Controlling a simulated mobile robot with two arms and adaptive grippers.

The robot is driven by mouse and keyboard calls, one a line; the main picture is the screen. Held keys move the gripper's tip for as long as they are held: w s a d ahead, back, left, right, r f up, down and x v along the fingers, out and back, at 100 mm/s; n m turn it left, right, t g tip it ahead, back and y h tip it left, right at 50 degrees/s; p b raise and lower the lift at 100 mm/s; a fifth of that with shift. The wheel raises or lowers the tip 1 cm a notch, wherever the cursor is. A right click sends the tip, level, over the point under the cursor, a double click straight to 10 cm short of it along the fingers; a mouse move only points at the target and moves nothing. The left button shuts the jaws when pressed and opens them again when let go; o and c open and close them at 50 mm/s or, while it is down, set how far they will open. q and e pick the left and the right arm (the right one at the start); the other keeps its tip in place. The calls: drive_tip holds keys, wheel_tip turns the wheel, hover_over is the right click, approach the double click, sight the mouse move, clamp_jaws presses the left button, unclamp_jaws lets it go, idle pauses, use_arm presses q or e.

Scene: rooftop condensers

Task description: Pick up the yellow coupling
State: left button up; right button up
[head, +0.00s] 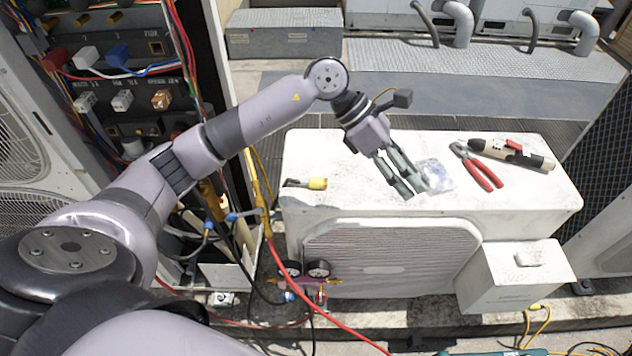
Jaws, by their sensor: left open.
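A small yellow coupling (317,184) with a dark narrow end lies on the left part of the white condenser unit's top (345,150). My left gripper (412,190) is above the middle of this top, to the right of the coupling and clearly apart from it. Its fingers point down, open, with nothing visible between them. The fingertips overlap the edge of a clear plastic bag (437,174) in the picture; I cannot tell whether they touch it. My right gripper is not in view.
Red-handled pliers (480,168) and a tan and black cylindrical tool (512,153) lie on the right of the top. An open wiring cabinet (125,80) stands left. Gauges (303,269) and a red hose (335,322) are in front. The top between coupling and gripper is clear.

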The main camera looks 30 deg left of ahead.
use_arm(q)
drive_tip(key=w+a+y, duration=0.2)
drive_tip(key=a+y, duration=0.4)
drive_tip(key=a, duration=0.6)
drive_tip(key=g+y, duration=0.1)
drive_tip(key=y, duration=0.3)
approach(308, 180)
drive_tip(key=f+p, duration=0.1)
drive_tip(key=f, duration=0.2)
drive_tip(key=shift+w+a+n+p, duration=0.1)
drive_tip(key=shift+a+n+p, duration=0.2)
drive_tip(key=shift+a+p, duration=0.1)
drive_tip(key=f, duration=0.2)
drive_tip(key=f+p, duration=0.1)
drive_tip(key=f, duration=0.2)
drive_tip(key=shift+d+f, duration=0.15)
drive_tip(key=shift+d, duration=0.1)
drive_tip(key=shift+f, duration=0.35)
clamp_jaws()
